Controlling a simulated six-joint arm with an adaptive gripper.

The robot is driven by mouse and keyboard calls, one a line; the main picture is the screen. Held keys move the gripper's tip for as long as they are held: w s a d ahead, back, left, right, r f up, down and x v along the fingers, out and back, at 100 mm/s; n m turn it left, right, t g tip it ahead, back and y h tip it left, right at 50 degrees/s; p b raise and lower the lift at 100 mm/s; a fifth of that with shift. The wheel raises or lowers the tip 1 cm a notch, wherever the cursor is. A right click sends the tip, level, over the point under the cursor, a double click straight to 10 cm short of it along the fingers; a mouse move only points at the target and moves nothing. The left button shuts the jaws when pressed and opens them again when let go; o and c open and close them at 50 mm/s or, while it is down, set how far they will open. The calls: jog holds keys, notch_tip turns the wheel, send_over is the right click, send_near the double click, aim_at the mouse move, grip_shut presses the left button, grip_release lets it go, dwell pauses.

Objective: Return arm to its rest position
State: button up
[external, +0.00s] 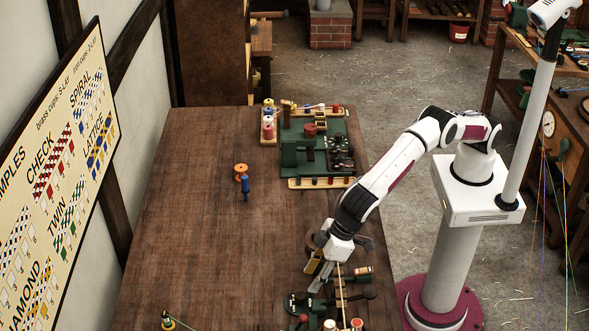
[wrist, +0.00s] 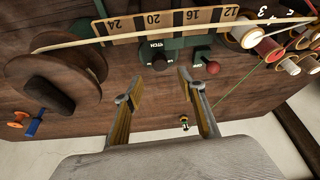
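My gripper (external: 316,280) hangs low over the front right part of the wooden table in the external view, beside a green fixture. In the wrist view its two fingers stand apart with nothing between them (wrist: 160,84). Beyond the fingertips is a dark knob on a green machine with a numbered scale (wrist: 165,22). My arm is bent forward and down over the table. Contact between the fingertips and the fixture cannot be told.
A dark wooden reel (wrist: 50,85) and several thread spools (wrist: 270,48) flank the gripper. An orange spool and blue figure-like piece (external: 244,186) stand mid-table. A green machine (external: 315,145) sits at the back right. The table's left half (external: 190,240) is mostly clear.

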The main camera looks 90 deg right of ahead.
jog(key=s+d+r, duration=0.3)
jog(key=d+r, duration=0.4)
jog(key=d, duration=0.3)
jog(key=s+d+r, duration=0.3)
jog(key=d+r, duration=0.5)
jog(key=d, duration=0.2)
jog(key=s+d+r, duration=0.3)
jog(key=d+r, duration=0.4)
jog(key=d, duration=0.3)
jog(key=s+d+f, duration=0.1)
jog(key=s+d, duration=0.5)
jog(key=s, duration=0.3)
jog(key=s+d+f, duration=0.1)
jog(key=s+d, duration=0.5)
jog(key=s, duration=0.4)
jog(key=s+d+f+m+t, duration=0.1)
jog(key=s+d, duration=0.5)
jog(key=s, duration=0.3)
jog(key=shift+s+f+h, duration=0.25)
jog(key=shift+s+h, duration=0.05)
dwell(0.7)
